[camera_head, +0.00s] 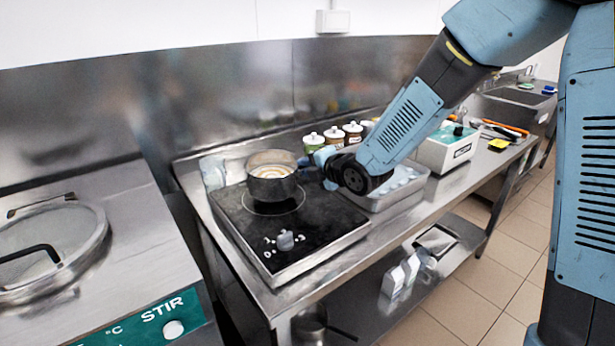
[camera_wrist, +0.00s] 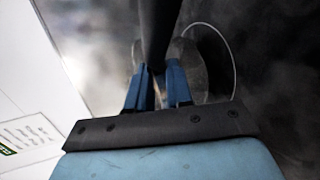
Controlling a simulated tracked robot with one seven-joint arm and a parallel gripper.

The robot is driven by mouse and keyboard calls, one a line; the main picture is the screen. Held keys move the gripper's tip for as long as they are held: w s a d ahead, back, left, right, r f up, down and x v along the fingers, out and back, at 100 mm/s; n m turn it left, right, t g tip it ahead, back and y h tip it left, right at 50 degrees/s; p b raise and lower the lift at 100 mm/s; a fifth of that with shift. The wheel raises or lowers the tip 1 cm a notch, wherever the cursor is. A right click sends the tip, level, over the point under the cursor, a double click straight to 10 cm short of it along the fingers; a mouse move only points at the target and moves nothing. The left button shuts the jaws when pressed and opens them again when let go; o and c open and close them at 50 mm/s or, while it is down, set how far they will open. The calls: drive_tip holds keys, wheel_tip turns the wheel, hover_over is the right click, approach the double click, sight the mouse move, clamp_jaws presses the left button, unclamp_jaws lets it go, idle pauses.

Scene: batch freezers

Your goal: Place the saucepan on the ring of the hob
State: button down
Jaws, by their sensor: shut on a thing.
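The saucepan (camera_head: 272,184), a steel pot with pale contents, is over the ring (camera_head: 262,209) of the black hob (camera_head: 318,226), toward its back. It looks upright; I cannot tell whether it touches the glass. My gripper (camera_head: 317,172) is at the saucepan's right side. In the wrist view, the blue fingers of my gripper (camera_wrist: 159,88) are closed around the dark handle (camera_wrist: 158,35). The curved edge of the ring (camera_wrist: 224,50) shows there beside the pan. Part of the ring is hidden under the pan in the head view.
A grey tray (camera_head: 408,192) with pale items stands right of the hob, under my arm. Several lidded jars (camera_head: 333,137) stand behind it. A white device (camera_head: 446,150) is farther right. A machine marked STIR (camera_head: 130,265) stands at the left.

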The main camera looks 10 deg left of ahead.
wheel_tip(320, 180, down, 3)
drive_tip(key=shift+r, duration=0.1)
drive_tip(key=c, duration=1)
unclamp_jaws()
drive_tip(key=shift+d, duration=0.1)
drive_tip(key=v, duration=1.2)
